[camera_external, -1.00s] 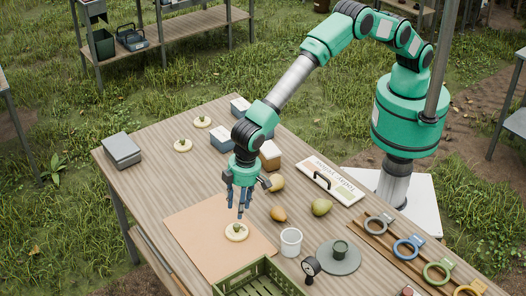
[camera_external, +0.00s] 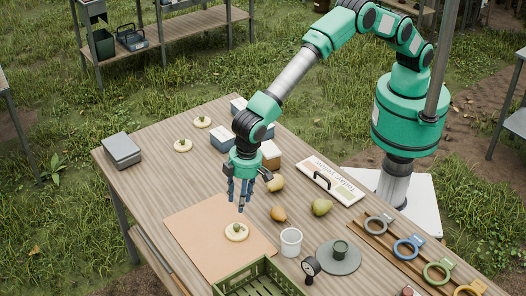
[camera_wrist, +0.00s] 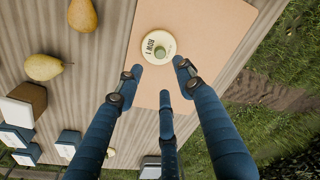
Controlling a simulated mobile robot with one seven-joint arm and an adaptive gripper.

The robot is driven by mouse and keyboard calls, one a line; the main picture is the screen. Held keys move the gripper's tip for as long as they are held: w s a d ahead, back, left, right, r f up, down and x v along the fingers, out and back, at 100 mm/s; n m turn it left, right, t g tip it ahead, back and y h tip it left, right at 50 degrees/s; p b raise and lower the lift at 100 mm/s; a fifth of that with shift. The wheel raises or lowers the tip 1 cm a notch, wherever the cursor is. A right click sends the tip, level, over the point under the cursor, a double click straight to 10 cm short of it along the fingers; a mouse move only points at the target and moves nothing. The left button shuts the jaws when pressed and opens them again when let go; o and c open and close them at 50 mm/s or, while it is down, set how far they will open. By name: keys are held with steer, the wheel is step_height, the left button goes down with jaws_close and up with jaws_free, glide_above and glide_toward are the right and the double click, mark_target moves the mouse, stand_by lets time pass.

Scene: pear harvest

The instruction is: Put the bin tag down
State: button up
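The bin tag (camera_external: 237,232) is a round cream disc with a small green knob. It lies flat on the tan mat (camera_external: 195,225). In the wrist view the tag (camera_wrist: 151,58) shows dark lettering and sits just beyond my fingertips. My gripper (camera_external: 238,204) hangs above the tag, clear of it, with its blue fingers pointing down. In the wrist view my gripper (camera_wrist: 158,74) has its fingers apart with nothing between them. Two similar discs, one nearer (camera_external: 183,145) and one farther (camera_external: 202,121), lie on the wooden table beyond the mat.
A green crate (camera_external: 262,270) stands at the table's front edge. A white cup (camera_external: 291,241), a dial on a stand (camera_external: 311,268) and several pears (camera_external: 321,206) lie to the right. Small boxes (camera_external: 222,139) stand behind my gripper. A grey case (camera_external: 122,151) is at the left.

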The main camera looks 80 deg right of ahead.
stand_by(0.3)
steer(key=w+d+r, duration=0.4)
steer(key=d+r, duration=0.6)
steer(key=r, duration=0.1)
steer(key=s+d+r+m+t, duration=0.1)
steer(key=s+d+r, duration=0.1)
steer(key=d+r, duration=1.2)
steer(key=s+d+r+t, duration=0.15)
steer(key=d+r, duration=0.75)
steer(key=d, duration=0.9)
steer(key=s+d+r+m+t, duration=0.1)
steer(key=s+d+r, duration=0.2)
steer(key=s+d, duration=0.9)
steer(key=s+d+r, duration=0.3)
steer(key=s+d, duration=0.7)
steer(key=d, duration=0.3)
steer(key=s+d+f, duration=0.3)
steer(key=s+d, duration=0.2)
steer(key=s, duration=0.6)
steer(key=shift+d+f+m+t, duration=0.2)
steer(key=shift+f+m+t, duration=0.15)
steer(key=shift+f+m, duration=0.05)
steer(key=shift+s+f, duration=0.1)
